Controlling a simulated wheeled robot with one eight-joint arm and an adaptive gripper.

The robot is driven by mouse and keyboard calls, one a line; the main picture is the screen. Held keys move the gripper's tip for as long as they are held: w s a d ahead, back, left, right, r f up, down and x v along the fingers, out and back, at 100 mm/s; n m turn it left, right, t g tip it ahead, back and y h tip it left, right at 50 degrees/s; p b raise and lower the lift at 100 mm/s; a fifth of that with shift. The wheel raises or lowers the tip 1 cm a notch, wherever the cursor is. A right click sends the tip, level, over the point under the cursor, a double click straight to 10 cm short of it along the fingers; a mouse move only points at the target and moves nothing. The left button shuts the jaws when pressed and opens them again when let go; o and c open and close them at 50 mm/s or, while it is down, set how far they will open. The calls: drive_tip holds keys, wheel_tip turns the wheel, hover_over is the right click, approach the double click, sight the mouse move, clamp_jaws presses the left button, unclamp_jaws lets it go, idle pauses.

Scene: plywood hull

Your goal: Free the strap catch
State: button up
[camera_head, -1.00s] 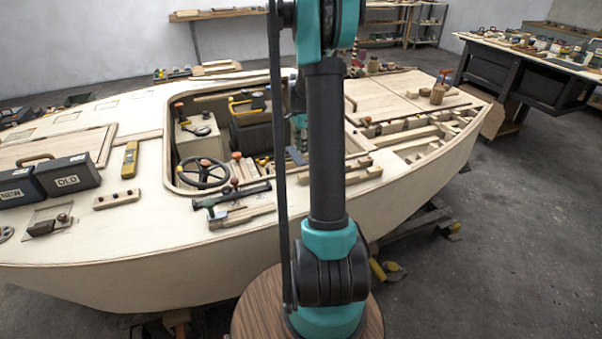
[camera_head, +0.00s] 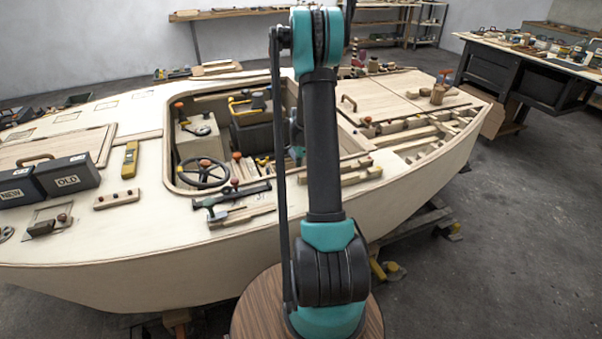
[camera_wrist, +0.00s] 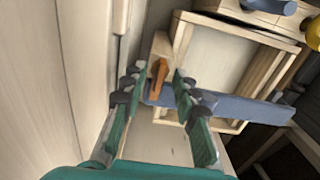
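In the wrist view an orange lever (camera_wrist: 158,76), which looks like the strap catch, stands on a pale wooden block (camera_wrist: 161,47). A blue-grey strap (camera_wrist: 225,106) runs from beside the lever to the right, across a wooden frame (camera_wrist: 176,57). I see no clear contact, and how far the tips are above the lever is hard to tell. In the head view my arm hides most of the gripper, inside the boat's cockpit, and the catch cannot be made out.
Pale plywood walls (camera_wrist: 40,90) stand close on the left in the wrist view. A yellow knob (camera_wrist: 313,32) is at the upper right.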

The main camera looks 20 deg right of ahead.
drive_tip(key=shift+c, duration=0.2)
clamp_jaws()
drive_tip(key=shift+n, duration=0.3)
drive_tip(key=n, duration=0.6)
drive_tip(key=shift+n, duration=0.3)
drive_tip(key=n, duration=1)
drive_tip(key=shift+n, duration=0.4)
